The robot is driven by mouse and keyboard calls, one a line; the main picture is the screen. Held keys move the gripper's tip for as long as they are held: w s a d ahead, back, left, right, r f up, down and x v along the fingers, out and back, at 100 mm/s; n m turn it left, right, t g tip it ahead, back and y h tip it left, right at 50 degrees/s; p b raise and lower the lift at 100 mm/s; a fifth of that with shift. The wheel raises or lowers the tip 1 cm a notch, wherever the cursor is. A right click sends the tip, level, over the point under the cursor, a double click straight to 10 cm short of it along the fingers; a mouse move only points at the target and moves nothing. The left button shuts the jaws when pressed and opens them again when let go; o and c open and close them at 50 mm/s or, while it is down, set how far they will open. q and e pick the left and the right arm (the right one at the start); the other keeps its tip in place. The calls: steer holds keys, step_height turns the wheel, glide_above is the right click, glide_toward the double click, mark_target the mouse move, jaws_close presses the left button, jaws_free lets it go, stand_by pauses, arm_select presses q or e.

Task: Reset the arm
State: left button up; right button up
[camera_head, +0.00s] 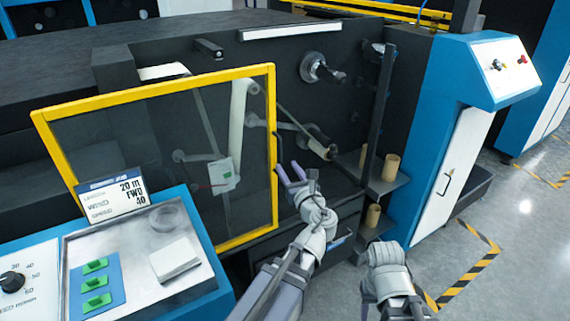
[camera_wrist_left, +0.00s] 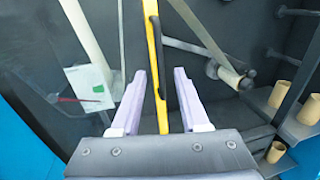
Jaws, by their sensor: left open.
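My left gripper (camera_head: 296,176) is in front of the laminating machine, close to the right edge of its yellow-framed door (camera_head: 154,88). In the left wrist view the gripper (camera_wrist_left: 163,75) is open, with its two pale fingers apart. The yellow door edge and a dark door handle (camera_wrist_left: 155,50) show between the fingers. I cannot tell whether the fingers touch them. My right arm (camera_head: 388,275) shows low in the head view, right of the left arm. Its gripper fingers are not visible.
A control panel (camera_head: 205,262) with green switches stands at the lower left. Brown cardboard cores (camera_head: 391,167) sit on dark shelves (camera_head: 400,183) right of the door. A blue and white cabinet (camera_head: 440,130) stands beyond. The grey floor (camera_head: 510,260) at the right is clear, with striped marking tape.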

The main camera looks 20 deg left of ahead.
arm_select(q)
steer(key=shift+s+d, duration=0.1)
steer(key=shift+s, duration=0.05)
stand_by(0.3)
steer(key=s+d+f+n+g+h, duration=0.4)
steer(key=s+d+f+n+g, duration=0.25)
steer(key=f+n, duration=0.35)
steer(key=s+d+f+n+g+h, duration=0.4)
steer(key=s+d+f+n+g, duration=0.15)
steer(key=s+f+n, duration=0.35)
steer(key=s+d+f+n+g+h, duration=0.2)
steer(key=s+d+f+n, duration=0.1)
steer(key=s+d+n, duration=0.3)
step_height(320, 180, up, 12)
steer(key=m+p, duration=0.1)
steer(key=p, duration=1.1)
steer(key=shift+w+d+r+h, duration=0.2)
steer(key=shift+d+h, duration=0.1)
steer(key=shift+d, duration=0.15)
